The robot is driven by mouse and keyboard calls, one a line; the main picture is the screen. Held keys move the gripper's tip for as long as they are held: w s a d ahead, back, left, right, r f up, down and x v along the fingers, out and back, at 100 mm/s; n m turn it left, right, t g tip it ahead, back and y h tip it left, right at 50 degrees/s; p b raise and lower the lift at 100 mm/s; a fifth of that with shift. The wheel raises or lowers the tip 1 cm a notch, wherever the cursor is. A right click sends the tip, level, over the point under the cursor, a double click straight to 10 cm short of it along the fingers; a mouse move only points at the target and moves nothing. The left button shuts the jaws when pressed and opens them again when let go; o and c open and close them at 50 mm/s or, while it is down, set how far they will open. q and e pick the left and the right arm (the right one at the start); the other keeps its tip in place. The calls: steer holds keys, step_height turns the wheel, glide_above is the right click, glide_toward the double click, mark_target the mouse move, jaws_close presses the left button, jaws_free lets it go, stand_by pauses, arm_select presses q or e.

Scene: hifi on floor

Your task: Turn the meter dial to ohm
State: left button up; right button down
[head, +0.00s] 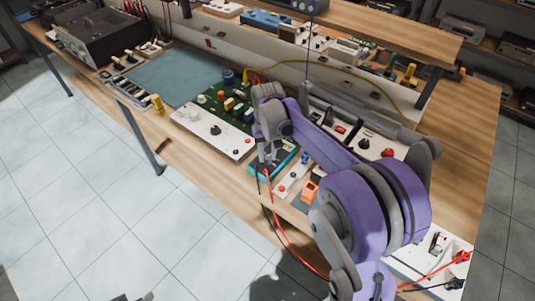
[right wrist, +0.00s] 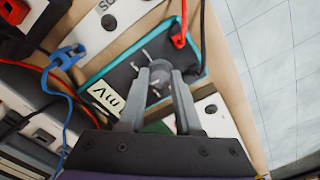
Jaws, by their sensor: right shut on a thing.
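The meter (right wrist: 122,72) has a dark face and a teal rim. In the head view its teal edge (head: 288,162) shows beside my gripper at the bench's front edge. Its round grey dial (right wrist: 160,78) sits between the fingertips of my right gripper (right wrist: 162,84), with light marks around it. My right gripper is shut on the dial; in the head view it points down at the meter (head: 268,164). A white label (right wrist: 103,97) with partly hidden lettering lies left of the fingers. The dial's pointer is not clear. My left gripper is out of view.
A red lead (right wrist: 180,35) and a black lead run off the meter. A blue clip lead (right wrist: 66,56) lies nearby. A green circuit board (head: 222,98) and a white panel (head: 212,132) stand left of my gripper. Tiled floor (head: 90,190) is open in front.

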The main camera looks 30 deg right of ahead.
steer(key=m, duration=0.4)
steer(key=shift+m, duration=0.3)
steer(key=m, duration=0.3)
steer(key=shift+m, duration=0.4)
steer(key=m, duration=0.4)
steer(key=shift+b, duration=0.3)
steer(key=shift+m, duration=2.1)
steer(key=c, duration=0.6)
jaws_free()
steer(key=shift+r, duration=0.1)
